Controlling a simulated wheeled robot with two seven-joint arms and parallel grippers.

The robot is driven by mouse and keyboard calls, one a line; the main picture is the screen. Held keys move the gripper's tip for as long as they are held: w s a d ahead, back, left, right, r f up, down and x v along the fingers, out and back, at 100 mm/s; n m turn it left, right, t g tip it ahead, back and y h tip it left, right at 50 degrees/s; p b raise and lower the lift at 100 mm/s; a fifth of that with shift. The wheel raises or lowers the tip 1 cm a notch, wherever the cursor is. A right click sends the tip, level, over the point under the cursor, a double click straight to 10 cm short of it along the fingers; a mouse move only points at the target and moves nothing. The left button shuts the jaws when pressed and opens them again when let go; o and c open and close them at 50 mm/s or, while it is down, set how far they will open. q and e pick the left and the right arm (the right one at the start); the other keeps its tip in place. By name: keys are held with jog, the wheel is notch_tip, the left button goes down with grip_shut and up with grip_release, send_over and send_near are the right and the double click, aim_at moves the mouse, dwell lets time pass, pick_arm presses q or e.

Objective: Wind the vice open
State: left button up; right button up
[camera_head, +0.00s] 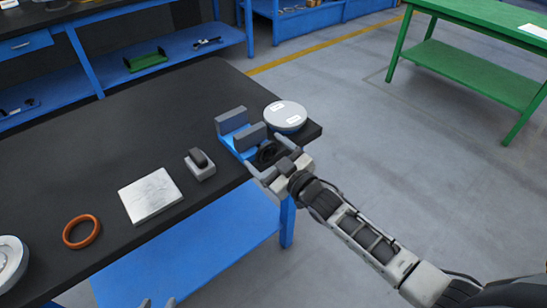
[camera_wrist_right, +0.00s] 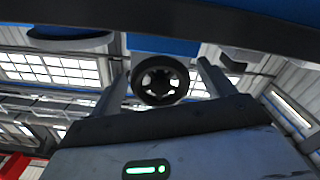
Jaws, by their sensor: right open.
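The vice (camera_head: 239,143) is blue with two upright grey jaws, and a gap shows between them. It stands near the right end of the black bench. Its black handwheel (camera_head: 267,153) is on the near side, and it also shows in the right wrist view (camera_wrist_right: 160,101) as a ring with spokes. My right gripper (camera_head: 268,160) is open, with one finger on either side of the handwheel; contact cannot be told. My left gripper (camera_head: 157,301) shows only its two fingertips, apart and empty, at the bottom edge of the head view.
A round grey lidded part (camera_head: 286,117) sits right beside the vice. A small grey block with a dark top (camera_head: 200,165), a metal plate (camera_head: 151,195), an orange ring (camera_head: 81,232) and a round pale part (camera_head: 10,262) lie along the bench (camera_head: 130,125). A green table (camera_head: 480,70) stands apart.

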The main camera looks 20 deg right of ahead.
jog(key=v, duration=1.6)
jog(key=s+a+f+m+g+h, duration=0.3)
jog(key=s+a+f+m+g, duration=0.2)
jog(key=s+a+f+g, duration=0.1)
jog(key=s+a+f, duration=0.1)
jog(key=s+f, duration=0.1)
jog(key=s, duration=0.1)
jog(key=shift+a+g, duration=0.25)
jog(key=shift+g, duration=0.05)
